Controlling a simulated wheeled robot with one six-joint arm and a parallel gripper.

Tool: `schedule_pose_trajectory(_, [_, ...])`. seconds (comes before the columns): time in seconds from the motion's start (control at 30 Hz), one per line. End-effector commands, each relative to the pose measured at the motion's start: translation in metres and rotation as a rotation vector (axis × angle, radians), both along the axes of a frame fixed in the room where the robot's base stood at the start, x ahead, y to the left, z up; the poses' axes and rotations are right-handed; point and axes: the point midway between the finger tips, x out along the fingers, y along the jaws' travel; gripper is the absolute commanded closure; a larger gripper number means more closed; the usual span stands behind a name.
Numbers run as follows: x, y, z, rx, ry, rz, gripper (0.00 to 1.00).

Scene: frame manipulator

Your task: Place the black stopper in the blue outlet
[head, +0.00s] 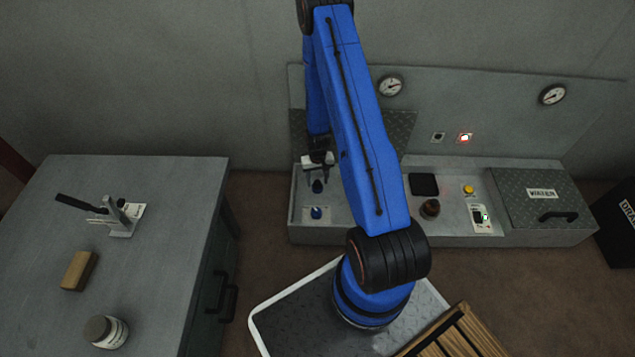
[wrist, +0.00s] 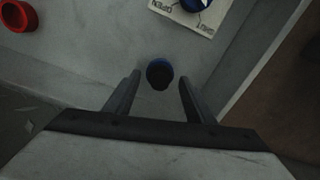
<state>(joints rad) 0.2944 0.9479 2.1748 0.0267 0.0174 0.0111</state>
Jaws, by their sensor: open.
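In the wrist view a small dark round piece with a blue edge (wrist: 160,74) stands on the grey bench surface. It looks like the black stopper at the blue outlet, but I cannot tell the two apart clearly or how deep it sits. My gripper (wrist: 159,80) is open, with one finger on each side of this piece and gaps between. In the head view my gripper (head: 318,170) hangs just above the same dark blue piece (head: 318,187) at the left of the bench. Nothing is held.
A blue knob (wrist: 195,3) on a white open/shut label is close by. A red ring (wrist: 18,15) lies at upper left in the wrist view. A lidded grey box (head: 545,198) is at the bench's right. A separate table (head: 150,240) stands left.

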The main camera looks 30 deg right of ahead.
Motion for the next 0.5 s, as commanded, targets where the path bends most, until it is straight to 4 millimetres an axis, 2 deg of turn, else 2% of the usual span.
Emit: schedule_pose_trajectory(0.5, [0.000, 0.000, 0.078, -0.002, -0.002, 0.000, 0.50])
